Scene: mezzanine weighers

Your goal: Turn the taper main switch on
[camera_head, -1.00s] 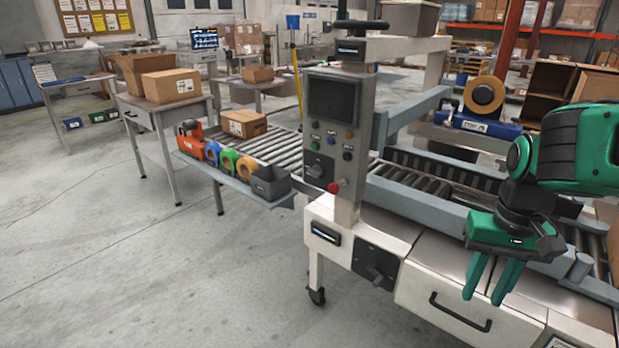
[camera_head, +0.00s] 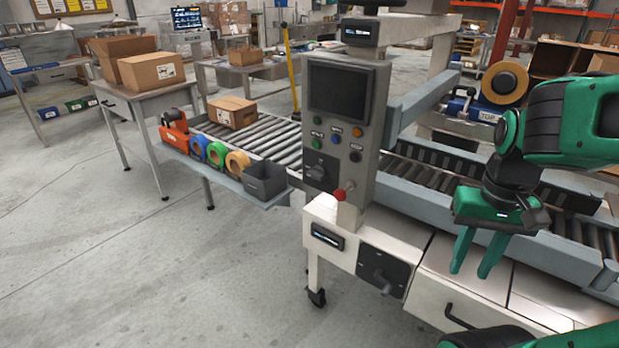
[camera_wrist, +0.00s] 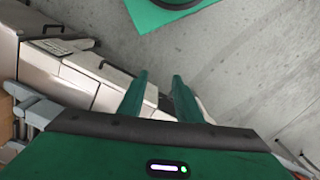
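The taper is a grey machine with an upright control panel (camera_head: 340,110) in the head view. Another black rotary knob (camera_head: 318,172) is low on the panel, left of a red button (camera_head: 340,194). The labels are too small to read, so I cannot tell which is the main switch. My gripper (camera_head: 471,272) points down, to the right of the cabinet switch and apart from it. Its fingers are apart and empty, also in the wrist view (camera_wrist: 160,78).
A roller conveyor (camera_head: 275,140) leads into the taper, with a carton (camera_head: 232,111) on it. A side shelf (camera_head: 225,180) with tape rolls juts out to the left. A drawer handle (camera_head: 460,318) is below my gripper. The floor (camera_head: 180,280) in front left is clear.

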